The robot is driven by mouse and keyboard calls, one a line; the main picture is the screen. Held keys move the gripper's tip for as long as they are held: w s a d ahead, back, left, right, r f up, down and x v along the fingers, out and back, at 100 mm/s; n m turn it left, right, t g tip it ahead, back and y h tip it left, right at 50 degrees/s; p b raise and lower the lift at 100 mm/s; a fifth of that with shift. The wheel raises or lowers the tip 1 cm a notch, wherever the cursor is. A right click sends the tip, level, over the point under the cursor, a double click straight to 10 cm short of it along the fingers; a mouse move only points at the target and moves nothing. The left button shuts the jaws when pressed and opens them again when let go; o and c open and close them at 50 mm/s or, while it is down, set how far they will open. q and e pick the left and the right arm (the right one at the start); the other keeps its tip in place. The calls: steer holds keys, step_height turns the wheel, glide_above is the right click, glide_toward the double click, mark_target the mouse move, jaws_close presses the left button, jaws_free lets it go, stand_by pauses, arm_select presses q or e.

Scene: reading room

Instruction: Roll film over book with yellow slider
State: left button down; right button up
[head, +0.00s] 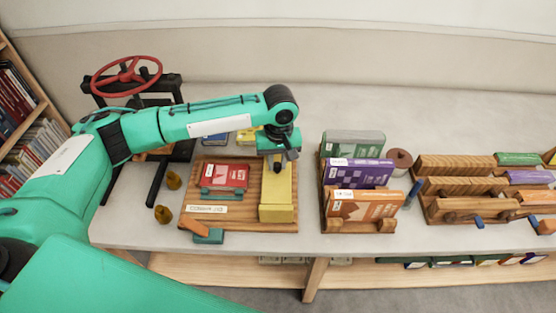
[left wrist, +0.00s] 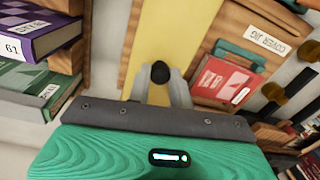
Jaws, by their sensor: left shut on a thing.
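The yellow slider (head: 278,197) is a long yellow bar on the right part of the wooden cover jig board (head: 237,221). The red book (head: 226,176) lies on the board left of the slider, with a teal clamp piece below it. My left gripper (head: 280,160) is over the slider's far end, shut on its black knob (left wrist: 160,72), which sits between the fingertips in the left wrist view. In that view the slider (left wrist: 158,40) runs away from the gripper, and the red book (left wrist: 222,82) is to its right, apart from it. No film is clearly visible. My right gripper is not in view.
A press with a red wheel (head: 127,76) stands at the back left. A rack with green, purple and orange books (head: 358,172) stands right of the board. Wooden racks (head: 470,190) stand farther right. Brass-coloured knobs (head: 163,214) and a teal block (head: 208,236) are near the board's left and front edges.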

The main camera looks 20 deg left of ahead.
arm_select(q)
steer(key=s+a+p, duration=0.2)
steer(key=a+p, duration=0.2)
steer(key=a, duration=0.3)
steer(key=s+a+p, duration=0.2)
steer(key=a+p, duration=0.2)
steer(key=a, duration=0.2)
steer(key=s+a+p, duration=0.2)
steer(key=a+p, duration=0.2)
steer(key=a, duration=0.3)
steer(key=shift+a+r, duration=0.15)
steer(key=shift+a, duration=0.75)
steer(key=c, duration=1.3)
jaws_free()
steer(key=shift+s+a, duration=0.1)
steer(key=shift+a, duration=0.05)
steer(key=shift+o, duration=0.2)
step_height(320, 180, up, 14)
steer(key=b, duration=0.3)
steer(key=shift+f, duration=0.2)
